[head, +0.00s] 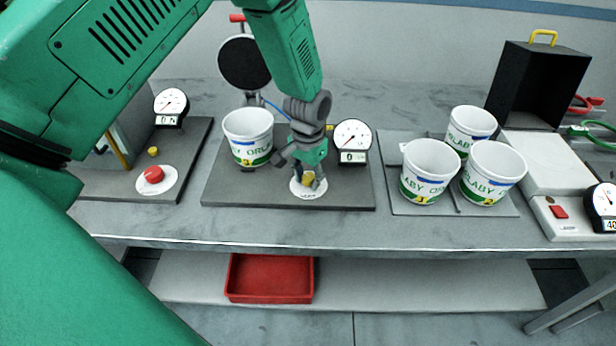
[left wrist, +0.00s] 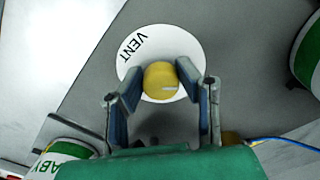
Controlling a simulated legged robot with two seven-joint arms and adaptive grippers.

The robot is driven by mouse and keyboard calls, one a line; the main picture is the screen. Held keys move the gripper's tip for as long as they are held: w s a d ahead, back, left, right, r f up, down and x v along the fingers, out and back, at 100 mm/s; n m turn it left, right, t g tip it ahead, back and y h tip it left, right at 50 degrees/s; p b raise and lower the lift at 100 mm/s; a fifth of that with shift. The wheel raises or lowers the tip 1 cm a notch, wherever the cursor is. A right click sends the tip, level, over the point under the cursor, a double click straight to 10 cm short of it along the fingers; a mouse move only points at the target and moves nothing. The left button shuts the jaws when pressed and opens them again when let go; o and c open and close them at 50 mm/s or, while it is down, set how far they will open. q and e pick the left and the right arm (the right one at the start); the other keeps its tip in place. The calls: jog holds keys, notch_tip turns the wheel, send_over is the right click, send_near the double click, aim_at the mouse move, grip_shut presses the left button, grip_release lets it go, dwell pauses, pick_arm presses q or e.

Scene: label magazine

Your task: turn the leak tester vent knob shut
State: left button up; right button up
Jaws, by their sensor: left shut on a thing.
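The yellow vent knob (left wrist: 161,80) stands on a white round plate (left wrist: 190,48) marked VENT in the left wrist view. In the head view the knob (head: 308,179) shows low between the fingers, on the dark base of the leak tester (head: 235,194). My left gripper (left wrist: 159,84) comes down from above, with a finger on each side of the knob, shut on it. A small pale mark shows on the knob's face. My right gripper is in neither view.
A white tub (head: 248,126) stands left of my gripper on the same base, and a dial gauge (head: 352,137) stands right. Three tubs (head: 430,180) sit on a grey tray further right. A red button (head: 153,174) is at left. A red bin (head: 270,279) is below.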

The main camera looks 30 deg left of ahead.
aim_at(310, 176)
pick_arm(q)
jog(key=shift+w+r, duration=0.2)
jog(key=shift+w, duration=0.2)
jog(key=o, duration=0.9)
jog(key=shift+o, duration=1.1)
jog(key=shift+f, duration=0.15)
jog(key=shift+s, duration=0.1)
jog(key=shift+r, duration=0.25)
notch_tip(310, 176, up, 11)
jog(key=shift+r, duration=0.2)
